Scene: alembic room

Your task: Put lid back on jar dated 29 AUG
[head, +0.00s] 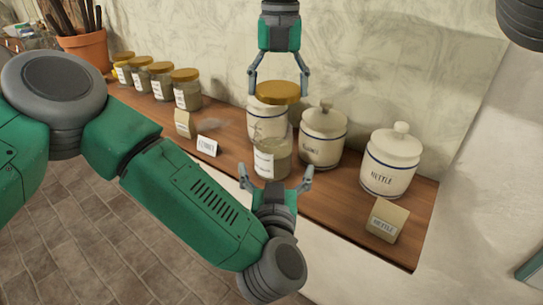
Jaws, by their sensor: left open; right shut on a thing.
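A glass jar (268,163) with a pale label stands open-topped near the front edge of the wooden shelf. Its label is too small to read. My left gripper (275,174) is open, with its fingers on either side of the jar's lower part. A yellow-brown lid (278,92) is held by my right gripper (278,84), which comes down from the top. The lid is above the jar and looks roughly level, with a gap between it and the rim.
White canisters stand behind the jar and to its right, one marked NETTLE (388,165). A NETTLE card (385,222) stands at the right end of the shelf (345,212). Several lidded jars (187,92), small cards (207,146) and a terracotta pot (88,47) stand left.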

